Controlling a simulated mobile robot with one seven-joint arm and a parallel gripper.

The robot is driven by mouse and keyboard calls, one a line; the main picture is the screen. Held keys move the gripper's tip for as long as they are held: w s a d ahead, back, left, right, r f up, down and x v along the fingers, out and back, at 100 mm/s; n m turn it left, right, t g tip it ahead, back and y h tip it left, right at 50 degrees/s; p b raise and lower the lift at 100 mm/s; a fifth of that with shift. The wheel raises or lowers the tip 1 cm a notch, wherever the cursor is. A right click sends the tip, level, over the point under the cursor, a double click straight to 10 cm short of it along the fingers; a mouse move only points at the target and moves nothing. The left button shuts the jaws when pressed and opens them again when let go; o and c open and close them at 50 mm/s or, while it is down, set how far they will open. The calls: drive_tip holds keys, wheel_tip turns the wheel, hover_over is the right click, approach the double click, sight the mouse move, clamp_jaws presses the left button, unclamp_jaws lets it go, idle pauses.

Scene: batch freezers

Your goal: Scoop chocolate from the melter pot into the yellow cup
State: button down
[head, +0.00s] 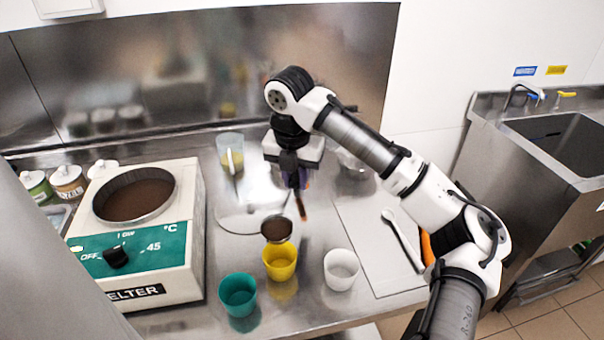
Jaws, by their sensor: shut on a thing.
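The white melter (150,238) stands at the left, with its round pot (101,212) holding dark brown chocolate (137,199). The yellow cup (280,263) stands upright on the steel counter between a teal cup (238,295) and a white cup (341,270). My gripper (293,185) points down behind the yellow cup and is shut on a ladle, whose dark bowl (277,229) appears filled with chocolate. The bowl appears just above and behind the yellow cup's rim; the exact height gap cannot be told. The ladle's grip is mostly hidden by my gripper.
A clear container (230,153) with a yellowish tool stands at the back. A metal bowl (354,164) is partly behind my arm.

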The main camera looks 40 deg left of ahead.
drive_tip(key=shift+f+b, duration=1.3)
drive_tip(key=shift+f, duration=0.1)
drive_tip(key=shift+b, duration=0.4)
drive_tip(key=r+t+b, duration=0.1)
drive_tip(key=b, duration=0.1)
drive_tip(key=s+r+t+y+b, duration=0.1)
drive_tip(key=b, duration=0.2)
drive_tip(key=s+d+r+t+b, duration=0.1)
drive_tip(key=r+b, duration=0.1)
drive_tip(key=shift+t, duration=0.4)
drive_tip(key=s+r+t+y+b, duration=0.1)
drive_tip(key=t, duration=0.1)
drive_tip(key=s+d+r+t+y+b, duration=0.1)
drive_tip(key=s+r+t+b, duration=0.1)
drive_tip(key=shift+s+r, duration=0.2)
drive_tip(key=s+t+b, duration=0.2)
drive_tip(key=s+d+r+t+y+b, duration=0.1)
drive_tip(key=shift+d, duration=0.1)
drive_tip(key=shift+s+d+r+t+y+b, duration=0.3)
drive_tip(key=shift+s+r+t+b, duration=0.15)
drive_tip(key=shift+s+t+b, duration=0.2)
drive_tip(key=shift+a, duration=0.1)
